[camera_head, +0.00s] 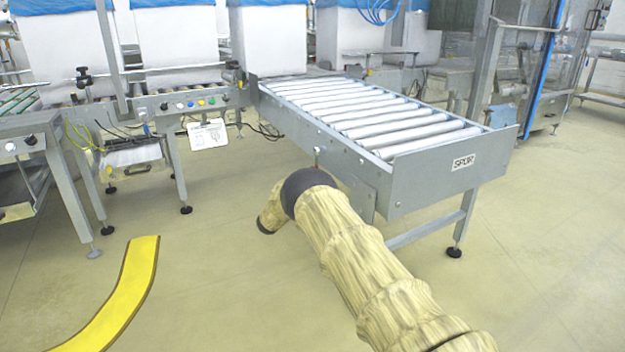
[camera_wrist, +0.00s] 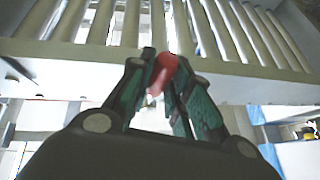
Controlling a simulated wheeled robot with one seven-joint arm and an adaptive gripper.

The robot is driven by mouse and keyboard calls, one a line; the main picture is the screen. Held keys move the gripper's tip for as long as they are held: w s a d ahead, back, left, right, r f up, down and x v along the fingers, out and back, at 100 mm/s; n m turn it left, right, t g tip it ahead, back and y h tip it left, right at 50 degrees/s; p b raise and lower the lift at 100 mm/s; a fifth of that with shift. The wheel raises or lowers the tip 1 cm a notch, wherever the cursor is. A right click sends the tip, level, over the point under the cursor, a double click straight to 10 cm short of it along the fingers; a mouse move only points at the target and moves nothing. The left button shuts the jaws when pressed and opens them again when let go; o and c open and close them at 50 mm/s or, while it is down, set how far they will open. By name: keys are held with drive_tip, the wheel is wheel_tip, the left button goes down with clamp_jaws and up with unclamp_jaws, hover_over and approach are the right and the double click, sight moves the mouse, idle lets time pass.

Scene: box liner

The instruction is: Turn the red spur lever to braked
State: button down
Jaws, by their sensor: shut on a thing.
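The red lever (camera_wrist: 163,70) shows in the wrist view as a short red handle in front of the spur's side rail. My gripper (camera_wrist: 160,85) is shut on it, with one green-sided finger on each side. The handle tilts a little, its top to the right. In the head view the spur conveyor (camera_head: 457,189), marked SPUR, stands right of centre. My arm reaches up to its near left side and hides the red handle and the gripper. The marks for the lever's positions are not visible, so I cannot tell its setting.
The spur has a bed of metal rollers (camera_head: 365,117) and a leg (camera_head: 463,222) at its front right. A control panel with coloured buttons (camera_head: 190,103) stands left of it. A yellow stripe (camera_head: 120,295) curves on the floor, which is open at front left.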

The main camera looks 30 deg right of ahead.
drive_tip(key=c, duration=1.3)
unclamp_jaws()
drive_tip(key=shift+a, duration=0.1)
drive_tip(key=v, duration=1.2)
drive_tip(key=shift+f, duration=0.1)
